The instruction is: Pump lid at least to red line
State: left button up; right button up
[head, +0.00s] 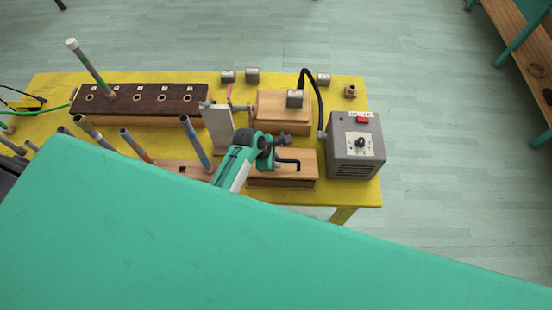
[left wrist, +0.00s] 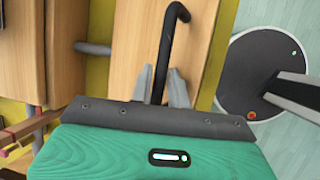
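A low wooden box with a flat top (head: 305,172) stands at the front of the yellow table. A black bent handle (head: 289,162) rises from it, and it also shows in the left wrist view (left wrist: 172,35). My left gripper (head: 273,152) is over the box at the handle. In the left wrist view its two fingers (left wrist: 161,75) are apart, one on each side of the handle's rod; firm contact is not visible. An upright pale board (head: 218,125) stands left of it, with a thin pink-red piece (head: 229,94) behind. I cannot make out a red line. My right gripper is not in view.
A grey box with a red switch and dial (head: 355,150) stands close on the right. A second wooden box (head: 280,105) with a black hose is behind. Several tubes and a dark holed rack (head: 150,98) fill the left. A large green surface (head: 200,240) covers the foreground.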

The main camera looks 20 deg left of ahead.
pick_arm(q)
jog(key=shift+f, duration=0.3)
jog(key=shift+c, duration=0.2)
grip_shut()
jog(key=shift+d+f, duration=0.1)
